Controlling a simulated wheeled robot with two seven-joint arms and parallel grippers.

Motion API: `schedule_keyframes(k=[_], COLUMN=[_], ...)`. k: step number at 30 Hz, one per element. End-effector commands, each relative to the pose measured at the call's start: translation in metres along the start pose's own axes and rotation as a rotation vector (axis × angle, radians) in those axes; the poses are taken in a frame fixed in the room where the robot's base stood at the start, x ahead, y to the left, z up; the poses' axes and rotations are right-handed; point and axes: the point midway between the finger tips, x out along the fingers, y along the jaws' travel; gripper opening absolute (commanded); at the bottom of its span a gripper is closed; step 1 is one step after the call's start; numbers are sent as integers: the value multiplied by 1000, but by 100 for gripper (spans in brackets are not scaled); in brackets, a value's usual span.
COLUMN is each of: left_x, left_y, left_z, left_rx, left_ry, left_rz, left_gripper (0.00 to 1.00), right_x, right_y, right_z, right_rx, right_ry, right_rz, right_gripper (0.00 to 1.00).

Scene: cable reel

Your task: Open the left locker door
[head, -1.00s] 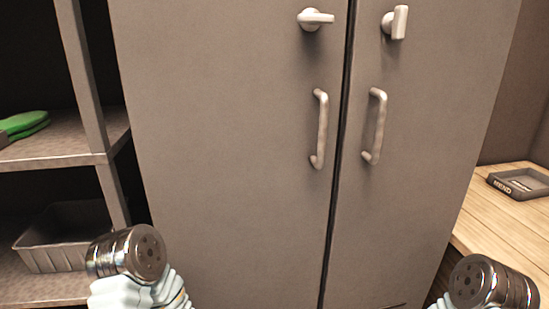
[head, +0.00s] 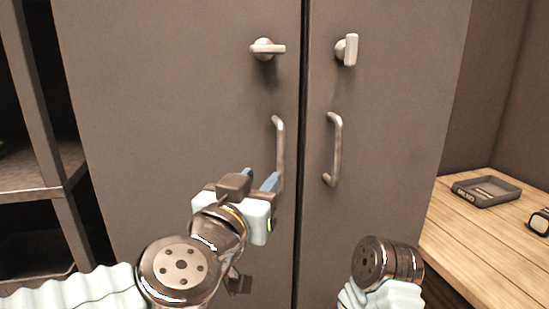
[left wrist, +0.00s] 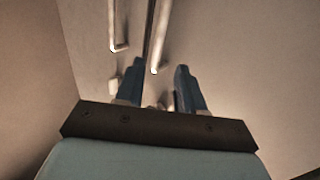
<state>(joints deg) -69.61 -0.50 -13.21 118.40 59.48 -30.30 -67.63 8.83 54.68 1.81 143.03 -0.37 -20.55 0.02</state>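The left locker door (head: 170,110) is a flat grey-brown panel, flush beside the right door (head: 400,110). On it are a bar handle (head: 278,135) and, above that, a turn latch (head: 267,49) lying horizontal. My left gripper (head: 250,182) is in front of the left door, by the lower part of its handle, and partly hides it. Its blue fingers are apart with nothing seen between them; they also show open in the left wrist view (left wrist: 159,88), with two bar handles beyond. Contact with the handle cannot be told. My right gripper is out of view.
The right door has its own bar handle (head: 335,150) and an upright latch (head: 347,49). An open shelf rack (head: 40,172) stands at the left. A wooden desk (head: 485,240) with a grey tray (head: 487,191) is at the right.

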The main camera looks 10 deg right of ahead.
Motion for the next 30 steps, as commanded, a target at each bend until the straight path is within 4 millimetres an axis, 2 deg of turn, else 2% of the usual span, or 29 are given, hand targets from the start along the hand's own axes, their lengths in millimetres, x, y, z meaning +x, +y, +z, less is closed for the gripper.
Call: schedule_keyframes(k=[9, 15, 20, 28, 30], left_x=[74, 106, 116, 117, 117], left_y=[0, 0, 0, 0, 0], left_z=[3, 2, 2, 2, 2], left_rx=[3, 2, 2, 2, 2], left_ry=[-2, -2, -2, -2, -2], left_rz=[-2, -1, 0, 1, 1], left_gripper=[38, 38, 38, 38, 27], right_x=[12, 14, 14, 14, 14], right_y=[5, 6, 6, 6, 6], right_z=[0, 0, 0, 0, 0], right_rx=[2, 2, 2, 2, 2], right_ry=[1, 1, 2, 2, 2], right_rz=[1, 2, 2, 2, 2], right_gripper=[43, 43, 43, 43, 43])
